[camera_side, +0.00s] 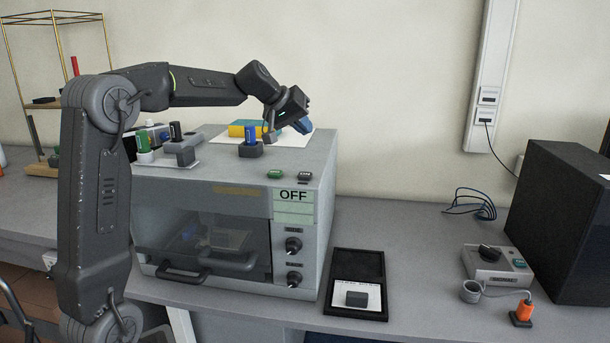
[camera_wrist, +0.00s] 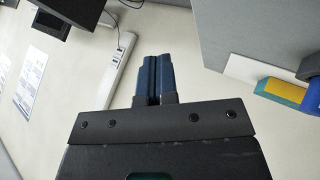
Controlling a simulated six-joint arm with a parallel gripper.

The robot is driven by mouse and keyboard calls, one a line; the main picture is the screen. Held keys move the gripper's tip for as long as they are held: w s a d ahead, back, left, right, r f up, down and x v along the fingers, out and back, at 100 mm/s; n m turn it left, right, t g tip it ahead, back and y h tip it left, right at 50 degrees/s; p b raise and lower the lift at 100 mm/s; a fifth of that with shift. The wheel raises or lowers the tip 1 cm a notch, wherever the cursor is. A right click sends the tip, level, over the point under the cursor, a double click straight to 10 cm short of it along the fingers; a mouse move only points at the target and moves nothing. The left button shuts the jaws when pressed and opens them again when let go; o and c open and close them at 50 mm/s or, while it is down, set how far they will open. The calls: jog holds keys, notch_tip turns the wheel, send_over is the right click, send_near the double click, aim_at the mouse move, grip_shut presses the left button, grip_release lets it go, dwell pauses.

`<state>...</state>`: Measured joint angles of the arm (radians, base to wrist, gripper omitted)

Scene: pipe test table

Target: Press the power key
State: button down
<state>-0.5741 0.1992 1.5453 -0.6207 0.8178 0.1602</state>
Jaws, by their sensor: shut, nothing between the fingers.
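A grey oven-like machine (camera_side: 205,225) stands on the bench, and its panel display (camera_side: 293,205) reads OFF. The wrist view faces the wall and shows neither key.
A blue-capped piece in a dark holder (camera_side: 250,148) and a yellow-and-blue block (camera_side: 245,129) stand on the machine top, left of the keys. A black tray (camera_side: 375,262), a small control box (camera_side: 497,265) and a black cabinet (camera_side: 560,220) are to the right.

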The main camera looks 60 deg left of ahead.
aim_at(303, 174)
jog(key=shift+w+a, duration=0.2)
jog(key=shift+a, duration=0.25)
jog(key=shift+f, duration=4.4)
jog(key=shift+f, duration=0.15)
jog(key=shift+f, duration=0.25)
jog(key=shift+f, duration=0.5)
jog(key=shift+r, duration=0.9)
